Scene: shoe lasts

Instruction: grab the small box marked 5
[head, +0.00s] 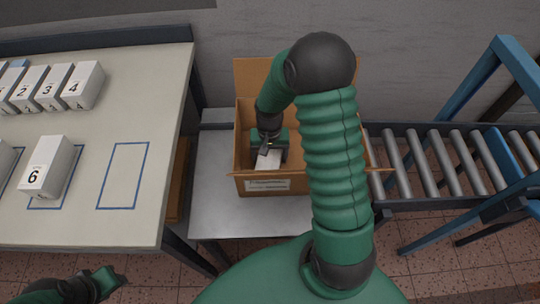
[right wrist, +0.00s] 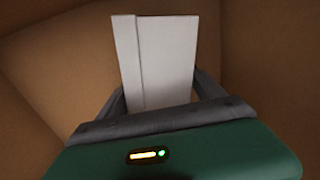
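A small white box (head: 267,162) is inside the open cardboard carton, and it also shows in the right wrist view (right wrist: 160,60). No number can be read on it. My right gripper (head: 270,146) reaches down into the carton. In the right wrist view its two fingers lie against both sides of the white box, so it appears shut on it. No box with a readable 5 is in view. My left gripper (head: 105,282) is at the bottom left, below the table's front edge; its finger opening is unclear.
The pale table (head: 100,210) holds white boxes marked 2, 3, 4 (head: 83,86) and 6 (head: 47,167). An empty blue outline (head: 123,176) is right of box 6. The cardboard carton (head: 245,120) stands on a grey surface, beside a roller conveyor (head: 430,165).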

